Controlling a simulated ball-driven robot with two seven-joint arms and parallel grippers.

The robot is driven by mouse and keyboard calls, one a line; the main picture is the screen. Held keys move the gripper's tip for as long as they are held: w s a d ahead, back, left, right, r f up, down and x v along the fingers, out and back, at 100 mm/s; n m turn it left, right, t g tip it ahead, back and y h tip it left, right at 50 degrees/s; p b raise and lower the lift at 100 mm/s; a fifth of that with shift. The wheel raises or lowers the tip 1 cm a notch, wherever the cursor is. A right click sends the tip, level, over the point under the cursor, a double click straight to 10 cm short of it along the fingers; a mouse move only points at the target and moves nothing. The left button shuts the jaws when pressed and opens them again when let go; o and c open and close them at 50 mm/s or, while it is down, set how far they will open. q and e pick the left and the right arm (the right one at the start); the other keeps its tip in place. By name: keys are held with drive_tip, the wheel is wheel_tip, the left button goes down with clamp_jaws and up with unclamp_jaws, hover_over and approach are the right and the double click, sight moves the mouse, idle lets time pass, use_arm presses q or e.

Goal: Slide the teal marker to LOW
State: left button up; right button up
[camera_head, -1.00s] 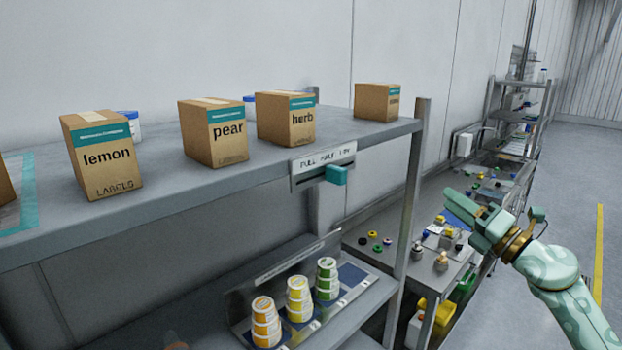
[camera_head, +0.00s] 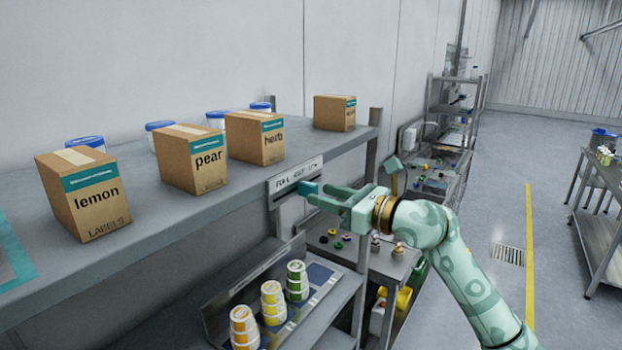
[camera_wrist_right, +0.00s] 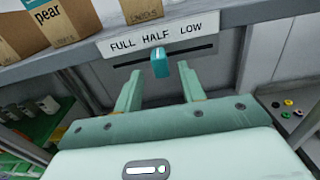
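In the right wrist view the plate reads FULL, HALF, LOW from left to right. There the marker (camera_wrist_right: 160,64) stands below HALF. My right gripper (camera_head: 328,197) is at the plate, pointing toward the marker. In the right wrist view the gripper (camera_wrist_right: 159,88) is open, its two fingers apart, with the marker between and just beyond the tips. I see no contact. My left gripper is out of view.
Labelled cardboard boxes, such as herb (camera_head: 256,138) and pear (camera_head: 192,160), stand on the upper shelf (camera_head: 190,222). Stacked label rolls (camera_head: 272,303) stand on a lower tray. A side table (camera_head: 385,262) with small parts is behind my right arm.

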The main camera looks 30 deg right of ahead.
sight(312, 191)
drive_tip(key=x, duration=0.3)
drive_tip(key=shift+d+r+p, duration=0.1)
drive_tip(key=shift+d+p, duration=0.1)
drive_tip(key=shift+p, duration=0.2)
drive_tip(key=shift+w+a, duration=0.5)
drive_tip(key=shift+w, duration=0.05)
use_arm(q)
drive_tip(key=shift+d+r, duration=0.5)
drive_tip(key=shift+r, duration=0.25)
use_arm(e)
drive_tip(key=shift+d, duration=0.1)
clamp_jaws()
drive_tip(key=d+b, duration=0.1)
drive_tip(key=w+d+b, duration=0.1)
drive_tip(key=d, duration=0.1)
drive_tip(key=w+d+b, duration=0.1)
drive_tip(key=d, duration=0.1)
unclamp_jaws()
drive_tip(key=shift+d, duration=0.1)
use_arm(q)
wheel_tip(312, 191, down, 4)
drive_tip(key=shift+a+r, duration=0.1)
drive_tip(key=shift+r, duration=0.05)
